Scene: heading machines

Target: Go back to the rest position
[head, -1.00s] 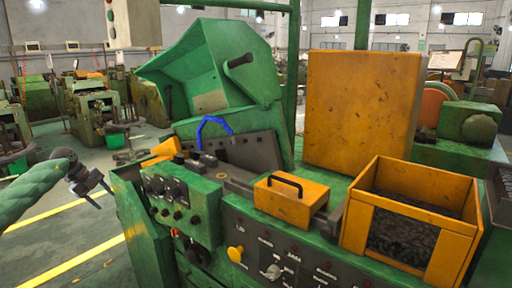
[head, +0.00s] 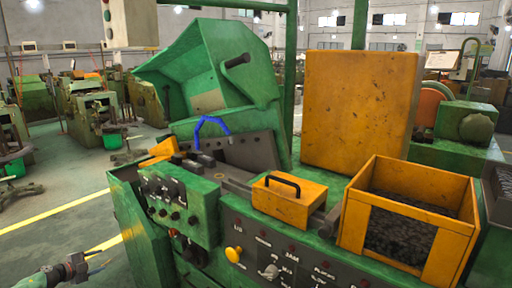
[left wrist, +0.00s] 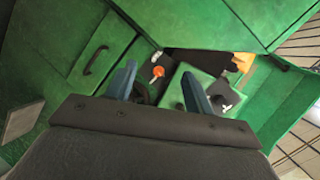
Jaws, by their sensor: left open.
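My left gripper (head: 98,256) is at the lower left of the head view, out over the floor and to the left of the green machine (head: 150,240), apart from it. In the left wrist view my left gripper (left wrist: 157,84) shows two blue-grey fingers spread apart with nothing held between them. Beyond the fingers are the machine's green panels and an orange-red knob (left wrist: 157,72). My right gripper is in neither view.
The machine bears a control box with knobs (head: 178,205), an orange box with a black handle (head: 290,203) and an open orange bin (head: 445,240) of dark small parts. Its green hood (head: 215,70) is raised. Floor with yellow lines (head: 60,210) is free at the left.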

